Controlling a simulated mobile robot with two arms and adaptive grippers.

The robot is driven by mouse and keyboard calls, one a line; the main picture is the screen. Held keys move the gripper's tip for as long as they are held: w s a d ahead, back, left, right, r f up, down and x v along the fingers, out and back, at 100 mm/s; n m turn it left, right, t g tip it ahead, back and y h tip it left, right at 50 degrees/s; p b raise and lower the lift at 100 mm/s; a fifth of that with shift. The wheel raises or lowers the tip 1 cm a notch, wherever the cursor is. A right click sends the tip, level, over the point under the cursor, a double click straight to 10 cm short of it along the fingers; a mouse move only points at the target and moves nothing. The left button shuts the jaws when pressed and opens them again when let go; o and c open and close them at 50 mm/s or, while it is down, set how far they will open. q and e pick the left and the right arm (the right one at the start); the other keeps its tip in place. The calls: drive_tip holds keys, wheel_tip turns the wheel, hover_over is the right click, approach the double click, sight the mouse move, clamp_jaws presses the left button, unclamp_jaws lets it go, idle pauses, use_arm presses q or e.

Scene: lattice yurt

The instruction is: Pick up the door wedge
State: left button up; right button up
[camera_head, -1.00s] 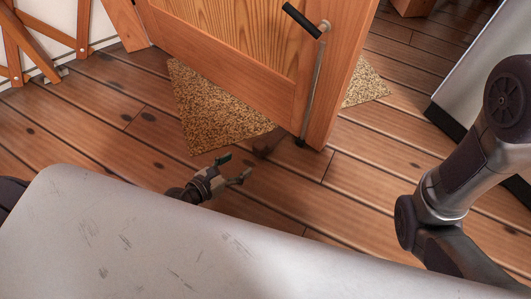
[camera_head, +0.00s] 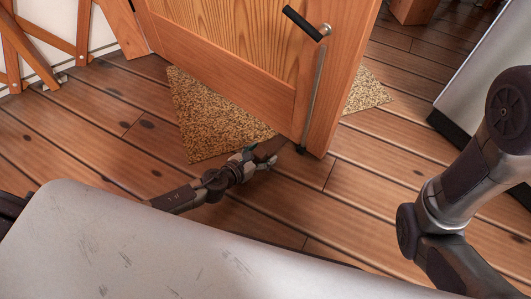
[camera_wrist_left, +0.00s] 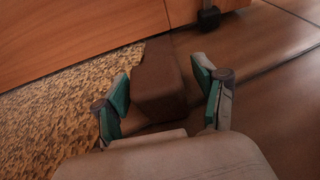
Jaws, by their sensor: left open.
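The door wedge (camera_wrist_left: 157,82) is a dark brown block on the floor by the bottom edge of the wooden door. It lies beside the speckled mat, and I cannot tell whether it touches the door. In the head view the wedge (camera_head: 268,149) is small and partly hidden by my left gripper (camera_head: 260,158). In the left wrist view my left gripper (camera_wrist_left: 160,100) is open, with a teal-padded finger on each side of the near part of the wedge. The fingers do not look closed on it. My right gripper is out of view; only my right arm shows at the right.
The wooden door (camera_head: 235,60) stands open with a black handle (camera_head: 303,23) and a metal rod along its edge. The mat (camera_head: 205,115) lies under it. A pale cabinet-like thing (camera_head: 485,75) stands at the right. Plank floor around is clear.

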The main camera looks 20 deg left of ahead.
use_arm(q)
drive_tip(key=shift+w+d+f, duration=0.15)
drive_tip(key=shift+w+f, duration=0.05)
drive_tip(key=shift+w, duration=0.15)
drive_tip(key=shift+c, duration=0.4)
drive_tip(key=c, duration=1.2)
drive_tip(key=shift+s+r, duration=0.1)
drive_tip(key=shift+r, duration=0.05)
